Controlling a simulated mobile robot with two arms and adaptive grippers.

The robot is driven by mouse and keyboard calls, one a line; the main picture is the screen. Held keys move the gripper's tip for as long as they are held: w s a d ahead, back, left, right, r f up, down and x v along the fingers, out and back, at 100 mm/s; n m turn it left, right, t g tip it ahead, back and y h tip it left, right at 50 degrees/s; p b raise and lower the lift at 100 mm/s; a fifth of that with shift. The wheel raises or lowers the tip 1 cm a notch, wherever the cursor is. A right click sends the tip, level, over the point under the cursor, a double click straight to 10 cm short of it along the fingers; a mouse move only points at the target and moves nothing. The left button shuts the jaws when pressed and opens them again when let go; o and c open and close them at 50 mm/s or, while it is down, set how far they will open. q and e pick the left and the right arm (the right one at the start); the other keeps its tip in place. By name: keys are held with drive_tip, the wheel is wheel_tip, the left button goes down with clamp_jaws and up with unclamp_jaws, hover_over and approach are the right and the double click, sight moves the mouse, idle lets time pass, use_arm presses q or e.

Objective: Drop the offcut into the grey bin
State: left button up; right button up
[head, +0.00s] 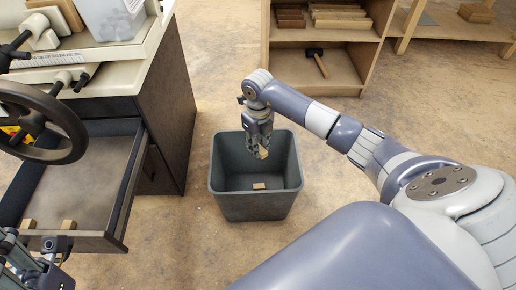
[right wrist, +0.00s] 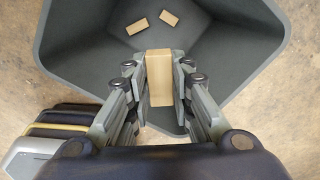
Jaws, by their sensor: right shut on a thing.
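The grey bin (head: 254,208) stands on the floor in the middle of the head view, open at the top. My right gripper (head: 263,151) points down over it and is shut on a small pale wooden offcut (head: 262,153). In the right wrist view the offcut (right wrist: 159,78) sits between the two fingers, with the bin's inside (right wrist: 235,55) behind it. Two more wooden pieces (right wrist: 137,25) lie apart on the bin floor in that view. My left gripper (head: 45,262) is partly seen at the lower left, its fingers unclear.
Left of the bin stands a dark cabinet (head: 165,110) with an open drawer (head: 90,180); two small wooden blocks (head: 68,225) are at its front. A black handwheel (head: 40,110) is above. A wooden shelf (head: 345,88) with a mallet (head: 318,62) stands behind.

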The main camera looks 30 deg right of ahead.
drive_tip(key=o, duration=0.8)
drive_tip(key=shift+o, duration=0.2)
drive_tip(key=shift+r, duration=0.1)
wheel_tip(320, 180, up, 12)
